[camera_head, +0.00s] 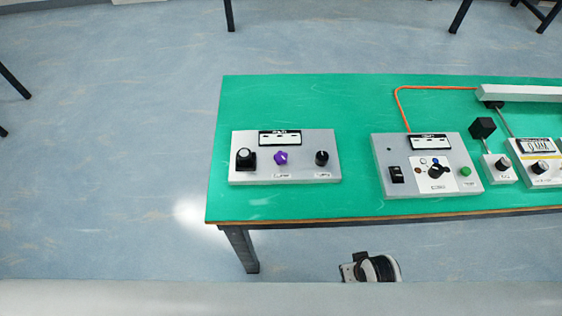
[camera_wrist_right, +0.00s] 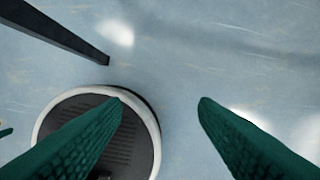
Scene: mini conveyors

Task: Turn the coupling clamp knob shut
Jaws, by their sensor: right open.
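A grey control box (camera_head: 240,170) sits at the left end of the green table. On it are a black knob on a square base (camera_head: 245,159), a purple lobed knob (camera_head: 281,158) in the middle and a black round knob (camera_head: 321,158) at the right. The labels are too small to read, so I cannot tell for sure which is the clamp knob. My right gripper (camera_wrist_right: 160,108) is open and empty, its green fingers apart above the floor. The box is not in the right wrist view. My left gripper is not in view.
The green table (camera_head: 300,100) has clear room behind and around the box. A second grey box (camera_head: 430,165) with a switch, dial and green button stands to the right, with an orange cable (camera_head: 398,95) behind it. Smaller knob boxes (camera_head: 499,168) stand further right.

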